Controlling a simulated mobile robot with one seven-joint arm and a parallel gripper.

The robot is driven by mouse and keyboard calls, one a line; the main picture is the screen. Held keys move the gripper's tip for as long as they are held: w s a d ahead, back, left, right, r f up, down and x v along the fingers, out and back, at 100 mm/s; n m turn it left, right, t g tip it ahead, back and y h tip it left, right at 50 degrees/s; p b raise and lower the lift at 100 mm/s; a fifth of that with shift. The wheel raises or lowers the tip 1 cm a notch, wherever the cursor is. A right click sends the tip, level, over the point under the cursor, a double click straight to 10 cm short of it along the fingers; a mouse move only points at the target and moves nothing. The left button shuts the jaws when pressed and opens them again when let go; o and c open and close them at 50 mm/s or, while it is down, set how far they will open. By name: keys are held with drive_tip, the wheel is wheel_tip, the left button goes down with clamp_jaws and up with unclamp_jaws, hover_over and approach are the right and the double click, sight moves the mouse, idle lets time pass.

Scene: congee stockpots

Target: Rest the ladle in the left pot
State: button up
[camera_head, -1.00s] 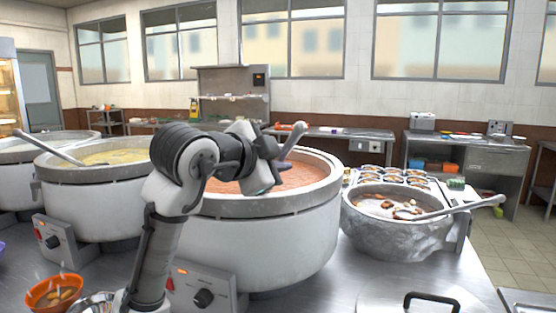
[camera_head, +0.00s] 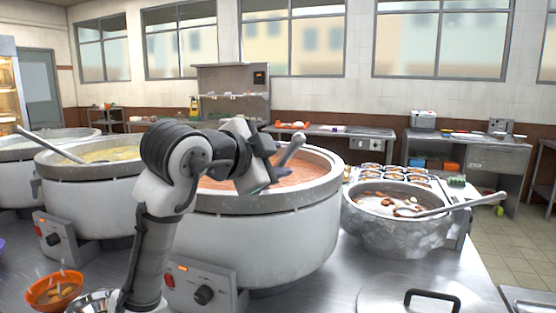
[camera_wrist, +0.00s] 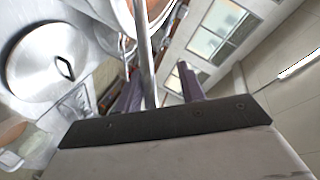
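A ladle handle (camera_head: 291,150) slants up out of the large middle pot (camera_head: 270,235), which holds reddish-orange congee. My gripper (camera_head: 262,180) is over this pot, at the handle. In the wrist view the metal handle (camera_wrist: 146,55) runs between the fingers of my gripper (camera_wrist: 159,68). The fingers stand apart, with a clear gap on the right finger's side. The ladle's bowl is hidden. A pot with yellow congee (camera_head: 90,205) stands to the left, with another ladle (camera_head: 48,146) leaning on its rim. A further pot (camera_head: 12,180) is at the far left.
A grey stone-like pot (camera_head: 395,235) with a ladle (camera_head: 460,207) across its rim stands at right. A lid (camera_head: 385,295) lies in front of it. An orange bowl (camera_head: 52,292) and a metal bowl (camera_head: 92,303) are at the front left. Small filled cups (camera_head: 385,175) stand behind.

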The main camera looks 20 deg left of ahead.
drive_tip(key=b+v, duration=0.1)
drive_tip(key=v, duration=1.1)
drive_tip(key=shift+s, duration=0.3)
